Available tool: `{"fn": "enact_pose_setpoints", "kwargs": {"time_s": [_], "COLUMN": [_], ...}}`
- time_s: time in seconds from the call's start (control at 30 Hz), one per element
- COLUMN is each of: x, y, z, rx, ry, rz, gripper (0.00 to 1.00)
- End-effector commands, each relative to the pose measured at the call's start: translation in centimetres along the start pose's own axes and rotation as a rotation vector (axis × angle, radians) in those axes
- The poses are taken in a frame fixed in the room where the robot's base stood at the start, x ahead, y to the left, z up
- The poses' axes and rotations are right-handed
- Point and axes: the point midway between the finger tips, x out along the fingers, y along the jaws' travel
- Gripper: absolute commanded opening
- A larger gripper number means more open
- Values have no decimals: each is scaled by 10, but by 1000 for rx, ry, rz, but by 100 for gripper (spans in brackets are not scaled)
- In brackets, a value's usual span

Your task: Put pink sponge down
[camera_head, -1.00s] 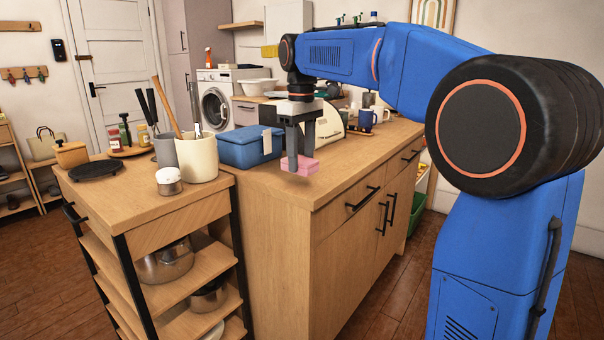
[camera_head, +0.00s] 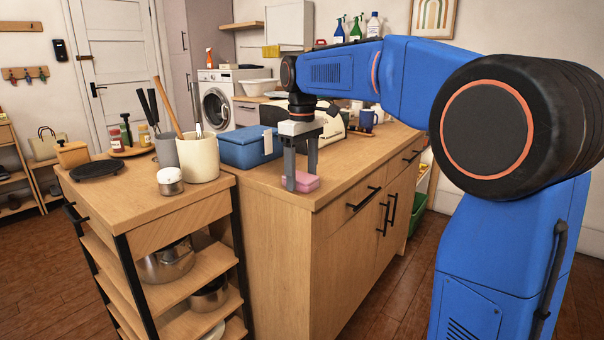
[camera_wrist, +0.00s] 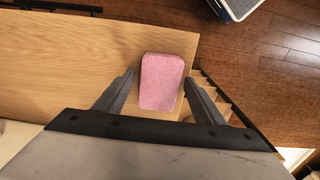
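The pink sponge (camera_head: 300,182) lies on the wooden counter (camera_head: 350,170), near its front left corner. In the wrist view the sponge (camera_wrist: 161,82) lies between the two fingers, with a gap on each side. My gripper (camera_head: 300,183) points down over the sponge, with its fingers spread apart around it. In the wrist view my gripper (camera_wrist: 160,88) is open and holds nothing. The near finger hides part of the sponge in the head view.
A blue box (camera_head: 243,147) stands on the counter just left of my gripper. A cream utensil pot (camera_head: 198,158) stands on the lower shelf unit at left. Mugs (camera_head: 367,119) stand further back. The counter's front edge is close to the sponge.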

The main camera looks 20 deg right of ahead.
Motion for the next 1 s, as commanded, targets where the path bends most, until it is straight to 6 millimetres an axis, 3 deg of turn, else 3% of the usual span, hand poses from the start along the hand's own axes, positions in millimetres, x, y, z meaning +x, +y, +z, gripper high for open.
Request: {"fn": "enact_pose_setpoints", "kwargs": {"time_s": [0.23,0.37,0.8,1.0], "x": [-2,-13,-93,-116], "y": [0,0,0,0], "z": [0,0,-1,0], "rx": [0,0,0,0], "ry": [1,1,1,1], "rz": [0,1,1,0], "gripper": [64,64,64,64]}}
